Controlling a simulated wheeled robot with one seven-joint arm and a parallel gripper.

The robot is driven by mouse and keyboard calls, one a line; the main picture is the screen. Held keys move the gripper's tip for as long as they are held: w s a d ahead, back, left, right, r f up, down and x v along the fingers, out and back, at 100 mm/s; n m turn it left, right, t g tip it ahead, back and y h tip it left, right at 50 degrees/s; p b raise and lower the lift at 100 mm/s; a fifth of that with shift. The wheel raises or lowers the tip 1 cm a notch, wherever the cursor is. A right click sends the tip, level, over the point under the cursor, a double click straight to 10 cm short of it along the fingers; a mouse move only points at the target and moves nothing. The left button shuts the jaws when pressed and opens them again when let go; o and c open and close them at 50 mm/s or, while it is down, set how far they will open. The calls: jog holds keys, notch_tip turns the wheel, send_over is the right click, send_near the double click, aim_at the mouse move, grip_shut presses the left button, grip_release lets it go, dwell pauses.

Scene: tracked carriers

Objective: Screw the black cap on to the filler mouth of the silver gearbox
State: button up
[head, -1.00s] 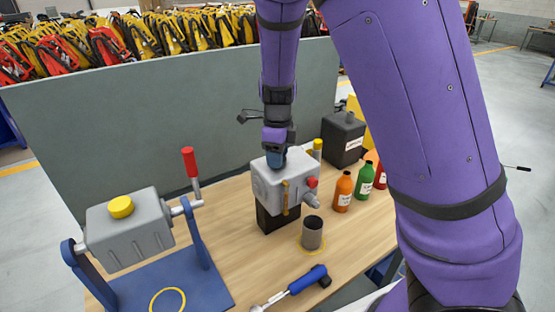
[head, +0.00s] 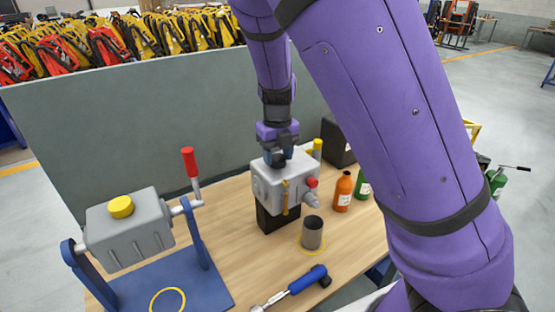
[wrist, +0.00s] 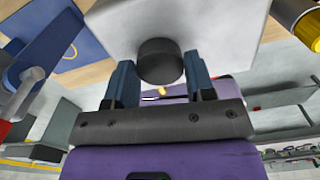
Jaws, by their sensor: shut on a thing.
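The silver gearbox (head: 270,182) stands on a black block on the wooden bench, in the middle of the head view. The black cap (head: 279,161) is at the top of the gearbox, between the blue fingers of my gripper (head: 281,156). In the wrist view, the cap (wrist: 160,62) sits between the two fingers (wrist: 160,85) against the pale gearbox top (wrist: 215,25). My gripper is shut on the cap from above. The filler mouth is hidden under the cap, and I cannot tell how far the cap is seated.
A grey cup (head: 312,234) stands in a yellow ring in front of the gearbox. An orange bottle (head: 343,192) and a green bottle (head: 363,186) are to the right. A blue-handled tool (head: 302,283) lies at the front. A grey box on a blue cradle (head: 203,240) stands left.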

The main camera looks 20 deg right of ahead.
jog(key=m, duration=0.5)
jog(key=shift+m, duration=0.9)
jog(key=shift+c, duration=0.7)
jog(key=shift+m, duration=0.8)
jog(key=shift+d+m, duration=0.1)
jog(key=shift+m, duration=0.3)
jog(key=shift+m, duration=0.3)
jog(key=o, duration=1)
jog(key=shift+c, duration=0.2)
